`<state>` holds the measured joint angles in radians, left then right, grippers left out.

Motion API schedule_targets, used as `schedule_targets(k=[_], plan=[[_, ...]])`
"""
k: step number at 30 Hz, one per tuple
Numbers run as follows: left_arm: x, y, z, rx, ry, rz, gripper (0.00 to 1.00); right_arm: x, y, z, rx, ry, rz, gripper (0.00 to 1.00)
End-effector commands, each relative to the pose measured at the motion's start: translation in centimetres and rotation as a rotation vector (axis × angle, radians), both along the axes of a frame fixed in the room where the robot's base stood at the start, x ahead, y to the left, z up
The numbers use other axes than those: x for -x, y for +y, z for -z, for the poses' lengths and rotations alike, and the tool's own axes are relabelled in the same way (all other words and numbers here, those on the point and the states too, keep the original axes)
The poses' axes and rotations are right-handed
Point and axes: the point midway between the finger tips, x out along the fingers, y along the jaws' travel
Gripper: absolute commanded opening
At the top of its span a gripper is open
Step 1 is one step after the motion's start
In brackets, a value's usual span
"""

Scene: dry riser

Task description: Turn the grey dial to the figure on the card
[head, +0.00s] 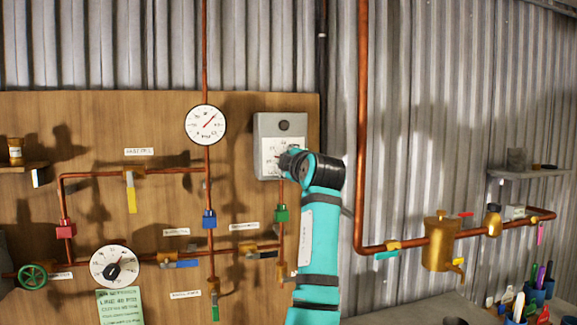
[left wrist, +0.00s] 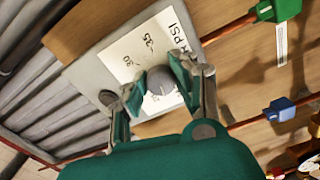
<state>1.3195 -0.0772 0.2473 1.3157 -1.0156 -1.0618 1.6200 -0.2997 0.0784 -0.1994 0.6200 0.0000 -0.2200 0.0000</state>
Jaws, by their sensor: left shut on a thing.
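The grey dial (left wrist: 160,84) sits on a white scale plate (left wrist: 138,50) marked PSI, with several figures partly in view, on a grey box (head: 266,128). My left gripper (left wrist: 157,90) has a finger on each side of the dial and is shut on it. In the head view my left gripper (head: 287,161) is at the lower part of the box and hides the dial; the dial's pointer cannot be read. A green card (head: 120,306) with printed lines hangs at the lower left; its figure is too blurred to read surely. My right gripper is not in view.
Copper pipes, coloured valve handles and a round gauge (head: 206,125) are on the wooden board (head: 95,130). A white dial with a black knob (head: 115,267) is above the card. A brass pot (head: 440,243) and a table with pen cups stand to the right.

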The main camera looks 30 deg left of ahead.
Motion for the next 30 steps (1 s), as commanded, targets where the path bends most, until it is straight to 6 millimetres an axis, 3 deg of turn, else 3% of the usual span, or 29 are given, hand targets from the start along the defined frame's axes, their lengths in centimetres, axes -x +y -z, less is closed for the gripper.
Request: schedule_targets(k=[15, 30], plan=[[-0.08, -0.01, 0.29, 0.23, -0.257, -0.001, 0.0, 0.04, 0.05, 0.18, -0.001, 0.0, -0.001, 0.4], [-0.06, 0.07, 0.35, 0.275, -0.309, -0.003, 0.0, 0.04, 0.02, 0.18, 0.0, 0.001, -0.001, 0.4]])
